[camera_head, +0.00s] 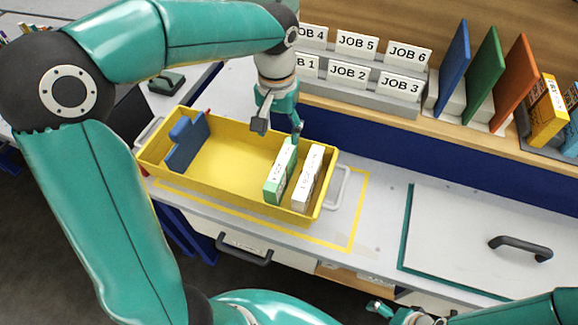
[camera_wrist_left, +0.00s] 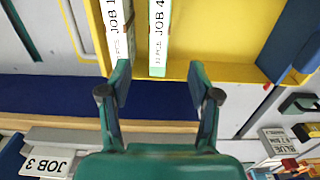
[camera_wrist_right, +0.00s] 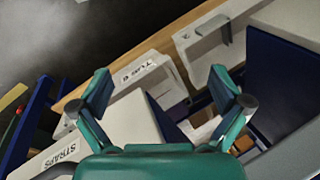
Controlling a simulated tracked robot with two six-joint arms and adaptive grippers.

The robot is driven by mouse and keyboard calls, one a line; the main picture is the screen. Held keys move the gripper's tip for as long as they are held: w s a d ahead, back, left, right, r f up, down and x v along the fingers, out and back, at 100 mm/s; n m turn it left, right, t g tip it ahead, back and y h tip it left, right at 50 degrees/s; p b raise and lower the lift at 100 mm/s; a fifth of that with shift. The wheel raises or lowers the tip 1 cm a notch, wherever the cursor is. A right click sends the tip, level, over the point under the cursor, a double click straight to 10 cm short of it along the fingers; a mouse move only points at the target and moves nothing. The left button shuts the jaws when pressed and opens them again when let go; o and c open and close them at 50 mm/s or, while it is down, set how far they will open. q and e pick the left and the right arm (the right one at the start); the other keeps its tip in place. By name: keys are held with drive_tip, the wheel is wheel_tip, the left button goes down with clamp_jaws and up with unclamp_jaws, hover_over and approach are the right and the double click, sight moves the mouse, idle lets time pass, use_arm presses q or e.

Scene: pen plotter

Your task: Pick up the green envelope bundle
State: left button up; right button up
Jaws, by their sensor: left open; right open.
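The green envelope bundle (camera_head: 281,172) stands upright in the right part of the yellow tray (camera_head: 152,154). It has a white label strip, which reads JOB 4 in the left wrist view (camera_wrist_left: 158,40). A white bundle (camera_head: 308,178) stands just right of it, and its label in the left wrist view (camera_wrist_left: 116,30) begins JOB 1. My left gripper (camera_head: 279,130) is open and empty above the tray's back edge, near the green bundle and apart from it. My right gripper (camera_wrist_right: 163,90) is open and empty in the right wrist view, low by the bench front.
A blue divider (camera_head: 187,142) stands in the tray's left part. Behind are a grey JOB-labelled rack (camera_head: 375,98) and upright blue, green and orange boards (camera_head: 484,65). A white panel with a dark handle (camera_head: 465,235) lies right. The tray's middle is clear.

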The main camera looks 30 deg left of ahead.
sight(282, 163)
use_arm(q)
wheel_tip(282, 163, down, 10)
drive_tip(key=shift+w+d+f, duration=0.1)
drive_tip(key=shift+d+f, duration=0.05)
drive_tip(key=shift+f, duration=0.05)
drive_tip(key=shift+f+p, duration=0.45)
drive_tip(key=shift+f, duration=2.35)
drive_tip(key=shift+w, duration=0.1)
clamp_jaws()
